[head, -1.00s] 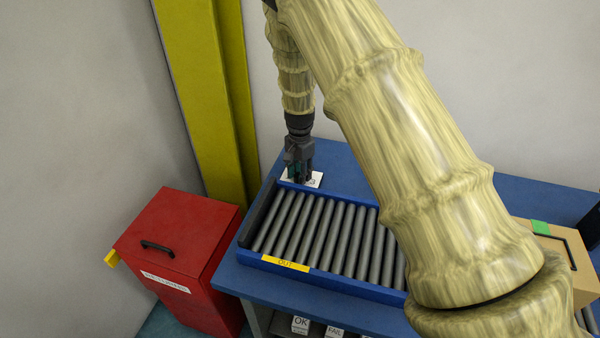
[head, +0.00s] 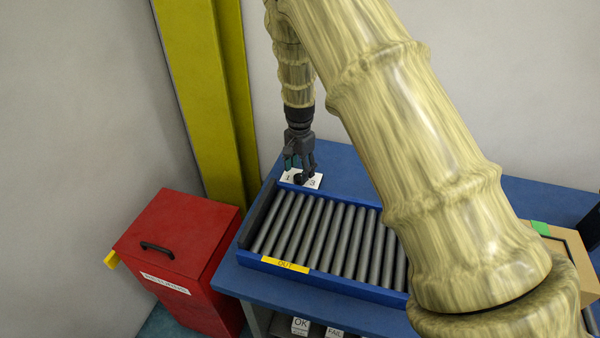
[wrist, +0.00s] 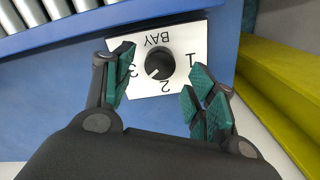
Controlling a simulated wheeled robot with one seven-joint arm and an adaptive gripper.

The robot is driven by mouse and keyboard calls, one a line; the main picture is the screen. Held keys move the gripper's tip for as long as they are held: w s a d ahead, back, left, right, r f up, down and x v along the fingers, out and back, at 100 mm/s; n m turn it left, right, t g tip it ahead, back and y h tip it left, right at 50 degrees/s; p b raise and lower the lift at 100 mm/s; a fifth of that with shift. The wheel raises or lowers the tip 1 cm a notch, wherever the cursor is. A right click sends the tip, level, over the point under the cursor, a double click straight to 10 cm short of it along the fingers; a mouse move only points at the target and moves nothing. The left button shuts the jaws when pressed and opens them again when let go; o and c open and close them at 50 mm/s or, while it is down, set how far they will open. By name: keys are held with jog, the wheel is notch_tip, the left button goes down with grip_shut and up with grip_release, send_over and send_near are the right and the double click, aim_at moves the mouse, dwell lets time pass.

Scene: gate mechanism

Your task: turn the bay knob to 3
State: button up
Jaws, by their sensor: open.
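The bay knob (wrist: 160,63) is a small round black knob on a white plate (wrist: 143,86) marked BAY, 1, 2 and 3. In the wrist view the lettering is upside down. A small pale mark on the knob's lower-left edge points to the 3 side of the 2; the exact setting is hard to tell. My gripper (wrist: 162,80) is open, its green-padded fingers spread to the left and right of the knob, with gaps to it. In the head view my gripper (head: 301,172) is over the plate (head: 316,181) and partly covers it, with a dark knob shape at the fingertips.
A roller conveyor (head: 310,232) with a blue frame and yellow OUT label lies just in front of the plate on the blue table (head: 350,165). A yellow post (head: 205,90) and a red bin (head: 180,245) stand left. A cardboard box (head: 585,270) is at right.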

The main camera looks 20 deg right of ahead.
aim_at(300, 176)
notch_tip(300, 176, up, 10)
jog(key=shift+f, duration=0.15)
dwell(0.3)
jog(key=shift+s+d, duration=0.1)
